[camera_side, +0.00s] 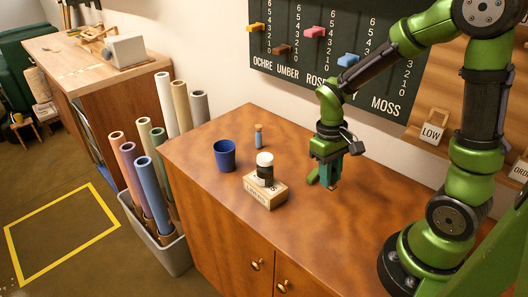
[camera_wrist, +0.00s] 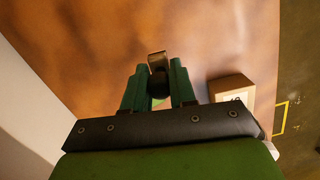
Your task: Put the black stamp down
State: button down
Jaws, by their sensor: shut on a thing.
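My gripper (camera_side: 328,172) hangs over the right half of the brown table, fingers pointing down, to the right of the wooden block. In the wrist view, my gripper's two teal fingers (camera_wrist: 156,78) are closed around a dark piece, the black stamp (camera_wrist: 158,82), with a tan end sticking out past the fingertips. The fingers hide most of the stamp in the side view. I cannot tell whether its lower end touches the table (camera_side: 350,225).
A labelled wooden block (camera_side: 265,194) carries a black jar with a white lid (camera_side: 264,160). A blue cup (camera_side: 224,156) and a small corked bottle (camera_side: 258,136) stand behind it. A small green thing (camera_side: 312,178) is beside my fingers. The front right tabletop is clear.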

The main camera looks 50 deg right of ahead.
jog(key=shift+s+d+f, duration=0.1)
jog(key=shift+d+f, duration=0.1)
jog(key=shift+d, duration=0.3)
jog(key=shift+s+d+f, duration=0.1)
jog(key=shift+d+f, duration=0.1)
jog(key=shift+d, duration=0.25)
jog(key=shift+w+d+f+n, duration=0.1)
jog(key=shift+w+n, duration=0.2)
jog(key=shift+n, duration=0.2)
jog(key=w+d, duration=0.1)
jog(key=w, duration=0.4)
jog(key=w+d+f, duration=0.1)
jog(key=w, duration=0.4)
jog(key=w+d, duration=0.1)
jog(key=w, duration=0.4)
jog(key=shift+w+d+f, duration=0.1)
jog(key=shift+d+f, duration=0.05)
jog(key=shift+f, duration=0.1)
jog(key=shift+w+f, duration=0.1)
jog(key=shift+w, duration=0.05)
jog(key=shift+f, duration=1.65)
jog(key=shift+f, duration=0.15)
jog(key=c, duration=0.9)
grip_release()
